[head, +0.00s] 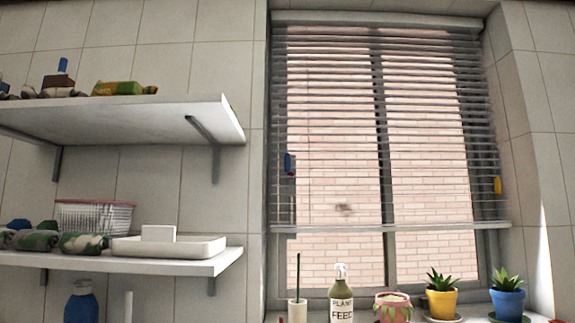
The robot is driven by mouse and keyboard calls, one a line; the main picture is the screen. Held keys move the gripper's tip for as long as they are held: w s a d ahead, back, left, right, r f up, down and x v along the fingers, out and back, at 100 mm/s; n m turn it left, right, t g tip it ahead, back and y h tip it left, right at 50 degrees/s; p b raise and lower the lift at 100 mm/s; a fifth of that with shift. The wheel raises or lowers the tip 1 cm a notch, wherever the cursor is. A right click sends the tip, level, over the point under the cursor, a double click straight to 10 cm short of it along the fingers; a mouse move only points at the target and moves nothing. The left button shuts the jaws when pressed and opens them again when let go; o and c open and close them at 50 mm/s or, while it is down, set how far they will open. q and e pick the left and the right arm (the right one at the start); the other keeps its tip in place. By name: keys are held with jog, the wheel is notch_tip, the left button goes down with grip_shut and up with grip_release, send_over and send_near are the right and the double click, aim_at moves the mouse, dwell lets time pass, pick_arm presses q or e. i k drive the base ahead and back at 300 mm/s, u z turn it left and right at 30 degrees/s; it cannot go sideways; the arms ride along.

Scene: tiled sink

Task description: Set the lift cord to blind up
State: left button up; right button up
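The window blind (385,125) hangs in the tiled window recess, with its slats spread from the headrail (380,18) at the top to the bottom rail (390,228). Brick wall shows between the slats and below the rail. A blue cord pull (289,164) hangs at the blind's left side. A yellow cord pull (498,185) hangs at its right side. The cords themselves are too thin to make out, and I cannot tell which pull belongs to the lift cord. Neither of my grippers is in view.
The sill holds a plant feed bottle (341,295), a white holder with a green stick (298,310), a pink pot (392,307), a yellow pot (442,302) and a blue pot (508,304). An upper shelf (130,118) and a lower shelf (190,264) jut out left of the window.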

aim_at(286, 158)
jog(key=u, duration=1.9)
jog(key=k, duration=1)
jog(key=z, duration=1.85)
jog(key=i, duration=0.5)
